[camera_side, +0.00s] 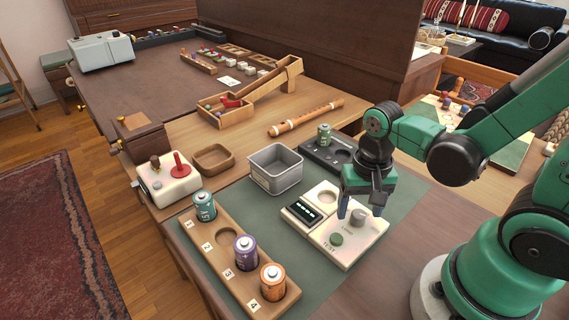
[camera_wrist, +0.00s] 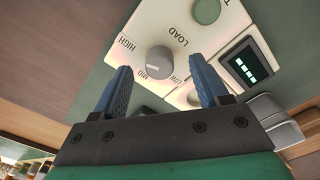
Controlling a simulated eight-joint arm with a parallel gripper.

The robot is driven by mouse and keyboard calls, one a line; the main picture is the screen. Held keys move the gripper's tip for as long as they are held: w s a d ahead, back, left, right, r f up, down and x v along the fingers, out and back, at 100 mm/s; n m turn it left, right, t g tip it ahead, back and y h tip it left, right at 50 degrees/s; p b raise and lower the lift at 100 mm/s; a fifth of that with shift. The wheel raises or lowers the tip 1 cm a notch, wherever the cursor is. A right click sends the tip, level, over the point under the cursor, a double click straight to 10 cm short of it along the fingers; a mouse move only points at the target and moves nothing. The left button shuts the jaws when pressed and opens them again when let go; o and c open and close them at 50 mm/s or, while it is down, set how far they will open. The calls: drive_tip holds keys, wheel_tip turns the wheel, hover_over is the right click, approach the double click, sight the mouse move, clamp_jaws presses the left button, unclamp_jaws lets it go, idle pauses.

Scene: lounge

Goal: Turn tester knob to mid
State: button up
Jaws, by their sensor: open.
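The tester (camera_side: 318,234) is a pale box on the green mat, with a lit display, a round recess, a green TEST button (camera_side: 336,239) and a grey load knob (camera_side: 358,216). In the wrist view the knob (camera_wrist: 159,60) is a grey disc with a short white mark, ringed by the words LOW, MID and HIGH. The mark appears on the side towards MID and HIGH; its exact setting is hard to tell. My gripper (camera_wrist: 158,66) points down, with its two blue fingers apart and the knob showing between their tips. I see no contact with the knob.
A wooden rack (camera_side: 221,262) with several batteries stands left of the tester. A grey metal bin (camera_side: 276,168) and a dark tray (camera_side: 318,154) with a green battery (camera_side: 324,134) are behind it. A box with a red lever (camera_side: 167,180) is farther left.

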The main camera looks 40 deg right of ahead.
drive_tip(key=shift+f, duration=0.4)
clamp_jaws()
